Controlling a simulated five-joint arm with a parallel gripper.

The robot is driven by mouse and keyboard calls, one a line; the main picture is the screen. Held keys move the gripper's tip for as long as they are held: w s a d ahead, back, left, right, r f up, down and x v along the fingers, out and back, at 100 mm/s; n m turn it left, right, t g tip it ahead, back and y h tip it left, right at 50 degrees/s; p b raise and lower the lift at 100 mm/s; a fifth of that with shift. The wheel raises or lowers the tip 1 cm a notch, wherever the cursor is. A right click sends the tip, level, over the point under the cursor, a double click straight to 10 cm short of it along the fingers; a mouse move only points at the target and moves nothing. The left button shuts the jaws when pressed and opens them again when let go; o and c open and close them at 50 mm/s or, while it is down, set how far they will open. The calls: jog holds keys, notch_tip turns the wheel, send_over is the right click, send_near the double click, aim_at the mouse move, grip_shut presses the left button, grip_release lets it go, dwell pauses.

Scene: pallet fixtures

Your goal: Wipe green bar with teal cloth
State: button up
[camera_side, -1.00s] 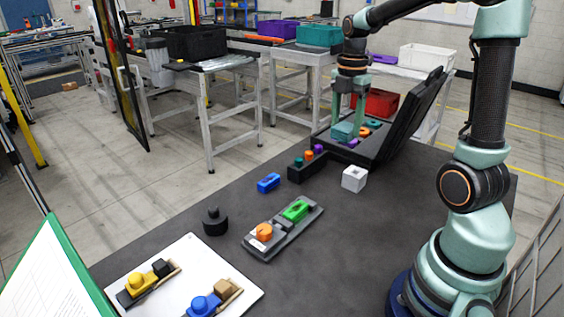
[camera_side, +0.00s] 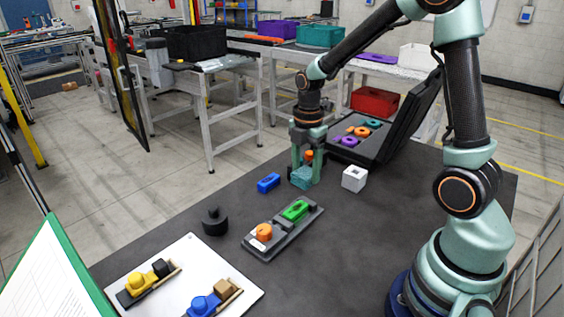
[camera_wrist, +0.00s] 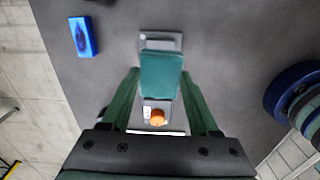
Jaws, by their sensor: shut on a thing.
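My gripper (camera_side: 306,160) is shut on the teal cloth (camera_side: 302,178), a folded block, and holds it over the table behind the green bar. The green bar (camera_side: 295,211) lies in the far half of a grey pallet (camera_side: 266,249), apart from the cloth. An orange round piece (camera_side: 264,232) sits in the pallet's near half. In the wrist view the cloth (camera_wrist: 160,75) is between the fingers and hides the green bar; the pallet's far end (camera_wrist: 160,42) and the orange piece (camera_wrist: 157,117) show beyond it.
A blue block (camera_side: 268,182) lies left of my gripper, a white cube (camera_side: 354,179) to its right. A black round weight (camera_side: 215,221) stands left of the pallet. An open black case (camera_side: 388,140) with coloured rings lies behind. A white board (camera_side: 180,262) with two assemblies is at front left.

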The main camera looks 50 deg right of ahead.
jog(key=shift+f, duration=2.7)
jog(key=shift+a+f, duration=0.45)
jog(key=shift+a, duration=3.1)
jog(key=shift+d, duration=3.5)
jog(key=shift+d+r, duration=0.1)
jog(key=shift+r, duration=3.9)
